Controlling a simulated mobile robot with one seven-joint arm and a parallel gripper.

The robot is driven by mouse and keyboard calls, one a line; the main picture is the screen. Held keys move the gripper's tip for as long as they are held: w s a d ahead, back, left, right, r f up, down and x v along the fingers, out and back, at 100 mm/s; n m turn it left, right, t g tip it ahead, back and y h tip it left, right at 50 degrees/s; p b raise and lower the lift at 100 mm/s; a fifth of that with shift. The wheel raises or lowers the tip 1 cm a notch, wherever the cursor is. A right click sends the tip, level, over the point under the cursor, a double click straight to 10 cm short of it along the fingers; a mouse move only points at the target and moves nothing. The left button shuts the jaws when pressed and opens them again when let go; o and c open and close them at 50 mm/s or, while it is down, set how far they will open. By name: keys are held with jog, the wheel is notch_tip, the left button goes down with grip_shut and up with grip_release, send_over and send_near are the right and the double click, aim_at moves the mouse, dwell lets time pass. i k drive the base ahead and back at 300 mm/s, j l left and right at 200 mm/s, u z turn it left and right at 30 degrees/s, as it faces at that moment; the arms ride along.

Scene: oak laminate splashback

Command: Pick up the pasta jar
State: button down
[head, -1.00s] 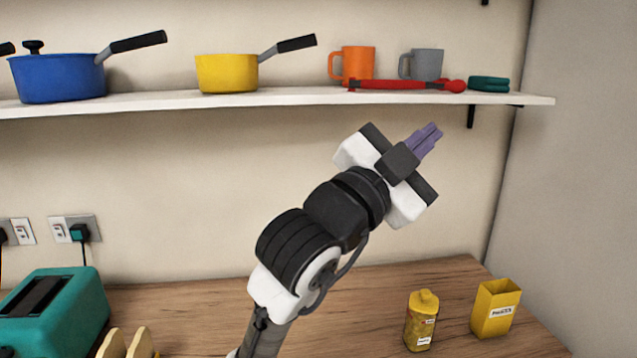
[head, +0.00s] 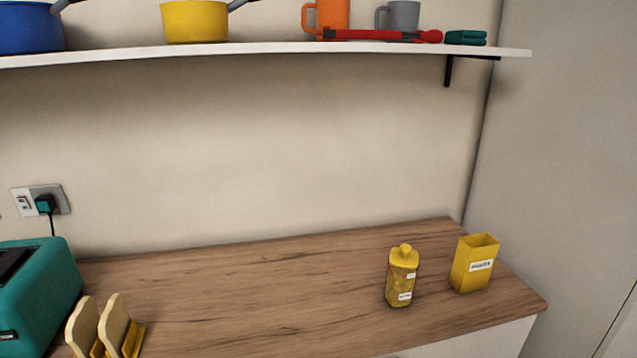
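A yellow jar with a knobbed lid and small white labels (head: 401,280) stands upright on the wooden counter, right of the middle. Its label is too small to read, but it looks like the pasta jar. An open-topped yellow box with a white label (head: 473,264) stands just to its right, apart from it. My gripper is not in view.
The wooden counter (head: 250,285) is clear left of the jar. A teal toaster (head: 40,295) and a yellow rack with upright boards (head: 112,328) stand at the left. A white shelf (head: 250,51) above holds pots, mugs and a red utensil. A wall closes the right side.

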aim_at(400, 284)
jog(key=i+l+u, duration=0.1)
jog(key=l+u, duration=0.6)
jog(key=i+j, duration=0.05)
jog(key=j, duration=0.05)
